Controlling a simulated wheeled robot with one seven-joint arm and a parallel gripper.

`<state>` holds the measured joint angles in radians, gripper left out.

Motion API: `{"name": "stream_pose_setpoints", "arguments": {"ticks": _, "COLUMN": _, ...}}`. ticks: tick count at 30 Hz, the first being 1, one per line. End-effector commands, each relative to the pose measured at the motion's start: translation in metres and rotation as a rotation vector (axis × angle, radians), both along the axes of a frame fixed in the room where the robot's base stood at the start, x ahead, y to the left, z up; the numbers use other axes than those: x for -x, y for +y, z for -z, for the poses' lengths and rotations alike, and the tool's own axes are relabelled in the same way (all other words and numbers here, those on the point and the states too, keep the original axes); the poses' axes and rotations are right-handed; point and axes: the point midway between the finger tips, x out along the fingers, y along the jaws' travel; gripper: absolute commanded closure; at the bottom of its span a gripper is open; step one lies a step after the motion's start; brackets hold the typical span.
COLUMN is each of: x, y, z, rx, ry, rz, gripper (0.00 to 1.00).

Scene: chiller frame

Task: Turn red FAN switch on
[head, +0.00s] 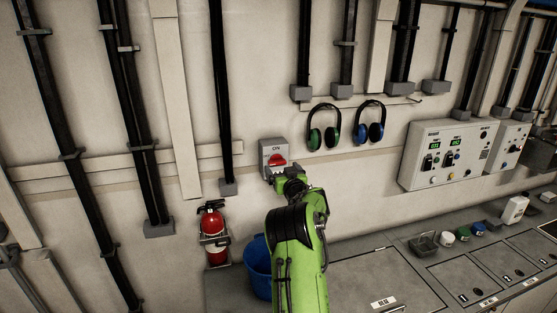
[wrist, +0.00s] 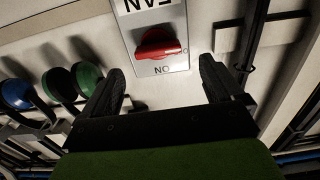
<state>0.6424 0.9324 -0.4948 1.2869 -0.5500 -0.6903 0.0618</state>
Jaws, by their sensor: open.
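The FAN switch is a grey wall box (head: 265,148) marked ON at its top, with a red handle (head: 277,160). In the wrist view, the picture is upside down: FAN is at the top, ON at the bottom, and the red handle (wrist: 158,43) lies roughly crosswise on the plate. My gripper (head: 285,174) is just below and in front of the box in the head view. In the wrist view, my gripper (wrist: 161,66) has its two black fingers spread wide, one on each side of the switch plate, with nothing between them. Contact with the handle is not visible.
Green earmuffs (head: 323,127) and blue earmuffs (head: 370,123) hang right of the switch. A black pipe (head: 220,90) runs down at its left. A red extinguisher (head: 210,222) and blue bucket (head: 257,266) are below. A control panel (head: 448,154) is at right above the counter.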

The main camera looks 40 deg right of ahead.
Motion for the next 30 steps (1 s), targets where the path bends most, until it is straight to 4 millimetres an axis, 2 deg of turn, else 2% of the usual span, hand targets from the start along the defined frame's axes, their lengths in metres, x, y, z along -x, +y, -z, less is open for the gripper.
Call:
{"name": "stream_pose_setpoints", "arguments": {"ticks": 3, "x": -0.019, "y": -0.01, "z": -0.002, "rx": 0.001, "ry": 0.0, "rz": -0.001, "gripper": 0.06}}
{"name": "stream_pose_setpoints", "arguments": {"ticks": 9, "x": -0.036, "y": -0.021, "z": -0.001, "rx": 0.0, "ry": 0.001, "rz": 0.0, "gripper": 0.06}}
{"name": "stream_pose_setpoints", "arguments": {"ticks": 19, "x": -0.039, "y": -0.022, "z": 0.0, "rx": -0.001, "ry": 0.0, "rz": 0.002, "gripper": 0.06}}
{"name": "stream_pose_setpoints", "arguments": {"ticks": 30, "x": -0.039, "y": -0.022, "z": 0.0, "rx": 0.0, "ry": 0.0, "rz": 0.001, "gripper": 0.62}}
